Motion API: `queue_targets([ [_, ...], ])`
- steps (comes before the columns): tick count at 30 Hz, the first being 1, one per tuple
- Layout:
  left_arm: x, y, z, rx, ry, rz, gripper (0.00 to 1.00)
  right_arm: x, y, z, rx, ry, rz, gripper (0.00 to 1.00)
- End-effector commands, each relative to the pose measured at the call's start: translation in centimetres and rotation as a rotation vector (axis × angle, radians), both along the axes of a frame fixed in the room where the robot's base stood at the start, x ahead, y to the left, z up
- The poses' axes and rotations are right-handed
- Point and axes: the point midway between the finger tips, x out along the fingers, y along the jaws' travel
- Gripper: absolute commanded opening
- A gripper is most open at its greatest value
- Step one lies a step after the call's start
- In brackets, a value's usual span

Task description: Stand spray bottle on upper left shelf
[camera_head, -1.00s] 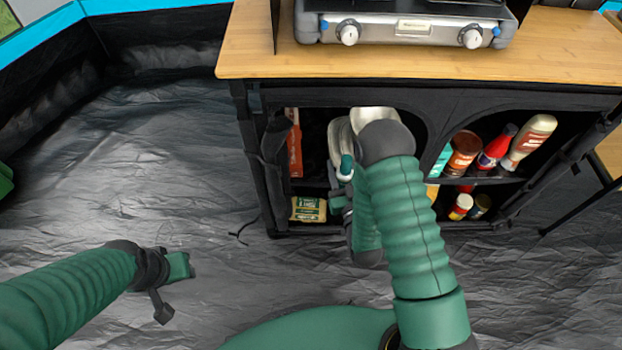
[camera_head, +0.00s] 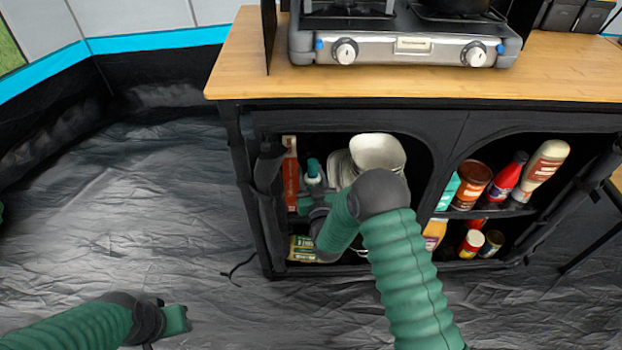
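The spray bottle (camera_head: 313,180), white with a teal top, is upright in the left opening of the black cabinet, between a red box and white dishes. Its lower part is hidden by my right gripper (camera_head: 308,203), which appears shut around it. The upper left shelf is mostly hidden by my arm and these items, so I cannot tell whether the bottle touches it. My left gripper (camera_head: 174,321) is low at the lower left, away from the cabinet and apparently empty; its finger gap is unclear.
A red box (camera_head: 290,172) stands left of the bottle and white dishes (camera_head: 374,153) stand right. A green-yellow package (camera_head: 302,248) is below. Bottles and jars fill the right compartment. The wooden top (camera_head: 248,78) with a stove overhangs the openings. The floor at left is clear.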

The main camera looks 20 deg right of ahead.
Motion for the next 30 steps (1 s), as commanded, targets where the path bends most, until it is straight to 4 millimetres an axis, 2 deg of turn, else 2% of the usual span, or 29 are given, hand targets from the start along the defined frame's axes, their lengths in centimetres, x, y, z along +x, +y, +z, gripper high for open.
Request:
queue_targets([
  [5, 0.0, 0.0, 0.0, 0.000, -0.001, 0.000, 0.36, -0.1, 0.0, -0.2, 0.000, 0.002, 0.000, 0.00],
  [6, 0.0, 0.0, 0.1, 0.000, -0.001, 0.000, 0.36, -0.1, 0.0, -0.2, 0.000, 0.003, 0.000, 0.46],
  [10, 0.0, 0.0, 0.1, 0.000, -0.001, 0.000, 0.36, -0.1, 0.0, -0.1, 0.000, 0.003, 0.000, 0.63],
  [21, 0.0, 0.0, 0.6, 0.000, -0.001, 0.000, 0.36, -0.4, 0.0, 0.2, 0.000, 0.004, 0.000, 0.63],
  [25, 0.0, 0.0, 2.0, 0.000, -0.001, 0.000, 0.36, -2.8, 0.3, 0.5, 0.001, 0.008, 0.001, 0.63],
  [30, 0.0, 0.0, 4.1, 0.000, -0.001, 0.000, 0.36, -7.3, 0.9, 0.5, -0.001, 0.010, 0.003, 0.63],
])
